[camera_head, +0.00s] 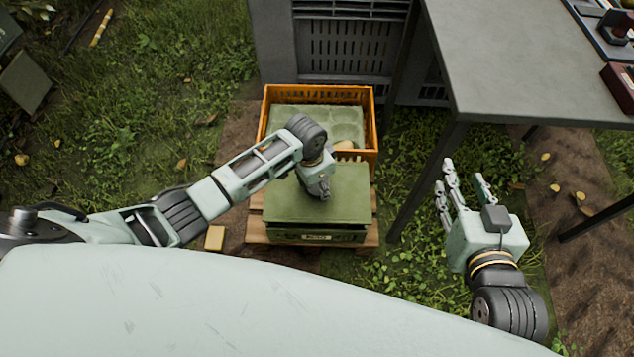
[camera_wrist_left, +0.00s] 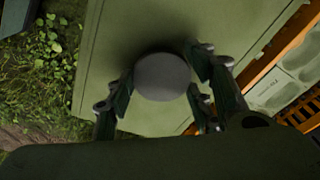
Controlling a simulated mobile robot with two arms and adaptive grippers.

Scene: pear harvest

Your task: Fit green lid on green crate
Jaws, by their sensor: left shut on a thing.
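The green lid (camera_head: 345,206) lies level over the green crate (camera_head: 290,236), roughly lined up with its rim. Whether it is fully seated or slightly above the rim I cannot tell. My left gripper (camera_head: 321,191) is at the middle of the lid, shut on its round grey knob. In the left wrist view the fingers close around the knob (camera_wrist_left: 162,77), with the lid's flat top (camera_wrist_left: 125,35) behind it. The crate's inside is hidden by the lid. My right gripper (camera_head: 463,186) is open and empty, to the right over the grass.
An orange crate (camera_head: 371,120) with a pale green moulded tray (camera_head: 300,119) stands just behind the green crate. Both are on a wooden pallet (camera_head: 257,233). A grey table (camera_head: 540,70) stands at the right, its leg near the pallet. Grass lies open to the left.

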